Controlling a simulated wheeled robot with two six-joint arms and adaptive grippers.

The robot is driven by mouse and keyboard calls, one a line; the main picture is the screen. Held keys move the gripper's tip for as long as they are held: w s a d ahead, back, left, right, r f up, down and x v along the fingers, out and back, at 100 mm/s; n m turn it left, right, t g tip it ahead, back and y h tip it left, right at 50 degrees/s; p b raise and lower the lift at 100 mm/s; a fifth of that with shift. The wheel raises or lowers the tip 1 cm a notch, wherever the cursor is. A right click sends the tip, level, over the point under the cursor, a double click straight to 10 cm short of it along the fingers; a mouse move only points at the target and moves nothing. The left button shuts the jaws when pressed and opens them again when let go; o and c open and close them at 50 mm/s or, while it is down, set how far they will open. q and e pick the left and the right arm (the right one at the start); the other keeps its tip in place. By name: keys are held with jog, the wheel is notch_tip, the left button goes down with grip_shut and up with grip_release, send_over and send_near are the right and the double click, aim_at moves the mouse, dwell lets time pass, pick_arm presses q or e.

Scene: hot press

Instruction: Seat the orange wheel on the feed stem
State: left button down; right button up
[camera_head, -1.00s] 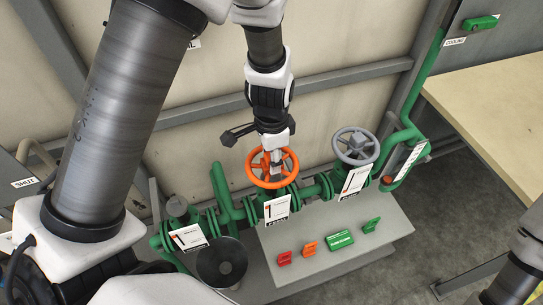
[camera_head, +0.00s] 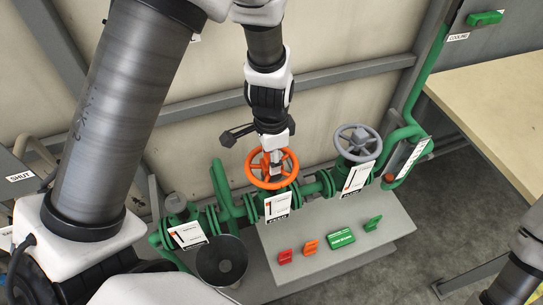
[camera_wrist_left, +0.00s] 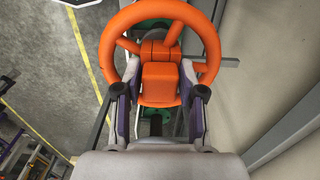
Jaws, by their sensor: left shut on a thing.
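The orange wheel (camera_head: 286,181) is a spoked handwheel at the middle valve of the green pipe line. My left gripper (camera_head: 275,165) reaches down to it from above and is shut on its hub. In the left wrist view the wheel (camera_wrist_left: 215,50) fills the top middle, and the two fingers of the gripper (camera_wrist_left: 158,95) lie on either side of its orange hub block. The feed stem is hidden under the wheel and gripper, so I cannot tell how the wheel sits on it. Part of my right arm shows at the lower right; its gripper is out of view.
A grey handwheel (camera_head: 358,140) stands on the valve to the right. White tags (camera_head: 277,205) hang along the green pipes. A grey ledge (camera_head: 375,245) carries small red, orange and green pieces. A black funnel (camera_head: 222,262) is at lower left, a beige bench (camera_head: 500,110) at right.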

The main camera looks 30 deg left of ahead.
pick_arm(q)
jog(key=shift+f+b, duration=0.55)
jog(key=shift+f, duration=0.05)
jog(key=c, duration=0.6)
grip_release()
jog(key=shift+r, duration=0.1)
notch_tip(320, 180, up, 8)
jog(key=p, duration=0.7)
